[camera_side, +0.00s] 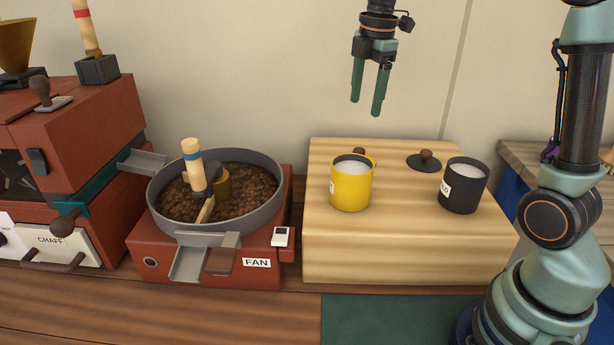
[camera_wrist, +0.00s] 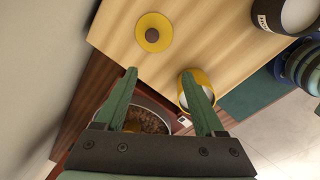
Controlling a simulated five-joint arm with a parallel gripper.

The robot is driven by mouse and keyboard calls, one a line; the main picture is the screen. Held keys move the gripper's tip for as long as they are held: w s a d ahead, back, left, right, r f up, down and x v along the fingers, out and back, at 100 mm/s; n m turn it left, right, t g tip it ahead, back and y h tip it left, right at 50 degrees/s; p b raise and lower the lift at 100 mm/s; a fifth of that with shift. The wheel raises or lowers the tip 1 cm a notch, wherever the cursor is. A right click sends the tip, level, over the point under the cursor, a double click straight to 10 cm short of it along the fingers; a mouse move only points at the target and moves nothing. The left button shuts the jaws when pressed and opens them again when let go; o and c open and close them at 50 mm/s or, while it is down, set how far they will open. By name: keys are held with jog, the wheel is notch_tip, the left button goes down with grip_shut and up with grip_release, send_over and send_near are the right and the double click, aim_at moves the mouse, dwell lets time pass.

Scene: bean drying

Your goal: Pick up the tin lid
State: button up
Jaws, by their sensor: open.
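My gripper (camera_side: 366,107) hangs open and empty, pointing down, high above the back of the wooden block, well clear of the tins and lids. Its two green fingers (camera_wrist: 160,73) stand apart in the wrist view. A yellow lid (camera_wrist: 152,32) with a brown knob lies flat on the block, ahead of the fingertips. In the side view the yellow tin hides most of it; its knob (camera_side: 359,151) shows behind the rim. A dark lid (camera_side: 424,164) with a brown knob lies on the block to the right. The yellow tin (camera_side: 350,190) stands open with pale contents; it also shows in the wrist view (camera_wrist: 206,78).
A black tin (camera_side: 461,192) with pale contents stands at the right of the wooden block (camera_side: 400,250). Left of the block is a red fan unit (camera_side: 212,270) carrying a grey round pan (camera_side: 165,215) of brown beans. A red machine (camera_side: 70,130) stands farther left.

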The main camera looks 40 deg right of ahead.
aim_at(360, 149)
jog(key=w+d+f+n, duration=0.1)
jog(key=f, duration=0.3)
jog(key=w+d+f+n, duration=0.1)
jog(key=f, duration=0.4)
jog(key=d+f+n+g, duration=0.1)
jog(key=f+n, duration=0.1)
jog(key=f, duration=0.3)
jog(key=shift+w+d, duration=0.1)
jog(key=shift+w, duration=0.3)
jog(key=shift+r, duration=0.1)
grip_shut()
